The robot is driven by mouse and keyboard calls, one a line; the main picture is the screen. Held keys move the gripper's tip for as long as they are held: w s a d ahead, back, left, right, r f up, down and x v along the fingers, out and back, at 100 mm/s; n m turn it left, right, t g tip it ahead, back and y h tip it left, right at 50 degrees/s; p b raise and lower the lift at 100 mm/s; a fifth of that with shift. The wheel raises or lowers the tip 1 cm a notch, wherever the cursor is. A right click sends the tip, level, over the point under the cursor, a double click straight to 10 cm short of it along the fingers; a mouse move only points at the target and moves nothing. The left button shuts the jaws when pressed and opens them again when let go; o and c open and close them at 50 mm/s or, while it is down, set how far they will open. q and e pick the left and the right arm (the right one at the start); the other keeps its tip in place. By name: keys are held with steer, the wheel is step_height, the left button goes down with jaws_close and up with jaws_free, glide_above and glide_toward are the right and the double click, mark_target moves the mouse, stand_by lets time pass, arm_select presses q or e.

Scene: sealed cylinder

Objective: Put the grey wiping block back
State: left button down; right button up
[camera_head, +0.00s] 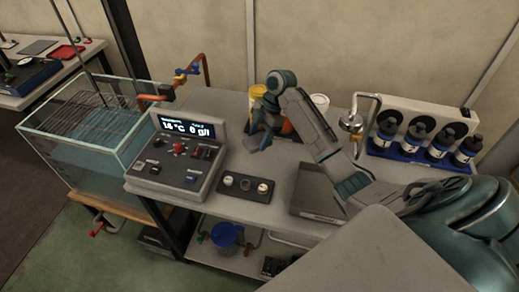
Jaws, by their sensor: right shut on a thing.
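My right gripper (265,124) reaches in from the right, with its arm bent over the middle of the bench. It points down and is shut on a small grey block (257,141), which looks like the grey wiping block. The block is at or just above the bench top; I cannot tell whether it touches. The fingers and wrist hide part of it. My left gripper is not in view.
A control box (178,155) with a lit display stands left of the gripper, beside a glass water tank (85,125). A dark tray (246,186) with small round pieces lies in front. A yellow container (257,93) stands behind. Several dark bottles (437,142) stand at right.

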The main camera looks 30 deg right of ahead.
mark_target(258, 157)
steer(key=shift+s+a+f, duration=0.1)
steer(key=shift+a+f, duration=0.05)
steer(key=shift+f, duration=0.4)
steer(key=shift+s+a+f, duration=0.2)
steer(key=shift+a+f, duration=0.1)
steer(key=shift+f, duration=0.1)
step_height(258, 157, down, 4)
steer(key=shift+w+d+r+p, duration=0.15)
steer(key=shift+r+p, duration=0.1)
steer(key=shift+p, duration=0.4)
steer(key=shift+f, duration=0.2)
steer(key=shift+r, duration=0.1)
steer(key=o, duration=1)
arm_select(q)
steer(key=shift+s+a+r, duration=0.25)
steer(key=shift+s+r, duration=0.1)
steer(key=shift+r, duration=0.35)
